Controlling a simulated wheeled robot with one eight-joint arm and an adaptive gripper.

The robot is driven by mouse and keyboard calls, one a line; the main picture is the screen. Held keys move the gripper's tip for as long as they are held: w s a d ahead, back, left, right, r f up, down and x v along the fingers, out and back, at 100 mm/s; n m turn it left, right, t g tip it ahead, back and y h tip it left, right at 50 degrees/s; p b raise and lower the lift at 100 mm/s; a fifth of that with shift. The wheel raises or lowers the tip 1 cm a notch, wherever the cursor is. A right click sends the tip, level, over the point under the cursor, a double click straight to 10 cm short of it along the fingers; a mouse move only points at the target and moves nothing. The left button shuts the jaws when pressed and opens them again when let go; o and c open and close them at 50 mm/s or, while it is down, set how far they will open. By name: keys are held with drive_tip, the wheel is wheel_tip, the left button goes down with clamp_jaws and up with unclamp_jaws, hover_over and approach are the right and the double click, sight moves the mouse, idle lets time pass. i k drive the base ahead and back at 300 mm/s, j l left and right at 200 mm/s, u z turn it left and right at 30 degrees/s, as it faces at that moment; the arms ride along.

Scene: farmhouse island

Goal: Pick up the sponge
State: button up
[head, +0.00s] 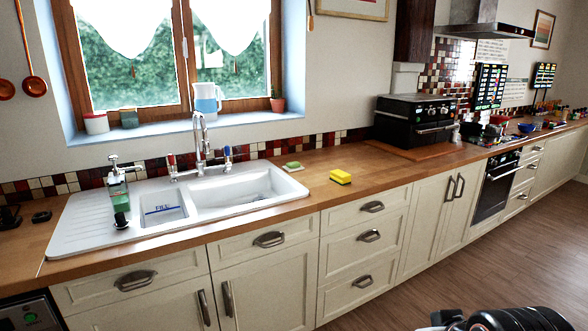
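A yellow sponge (340,177) lies on the wooden countertop (385,180), to the right of the sink and near the counter's front edge. A smaller green and pale block (293,166) lies to its left, behind the sink's right corner; I cannot tell whether it is also a sponge. A black and silver part of my arm shows at the bottom right edge, well away from the sponge. My gripper's fingers are not in view.
A white sink (240,190) with a tap (201,145) stands left of the sponge, with a soap bottle (118,190) on its drainer. A black oven (415,120) stands farther right on the counter. The wooden floor (440,270) in front is clear.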

sight(343, 178)
drive_tip(key=i+l, duration=0.2)
drive_tip(key=i, duration=0.6)
drive_tip(key=i+l+z, duration=0.1)
drive_tip(key=i, duration=0.7)
drive_tip(key=i+l, duration=0.15)
drive_tip(key=i, duration=0.65)
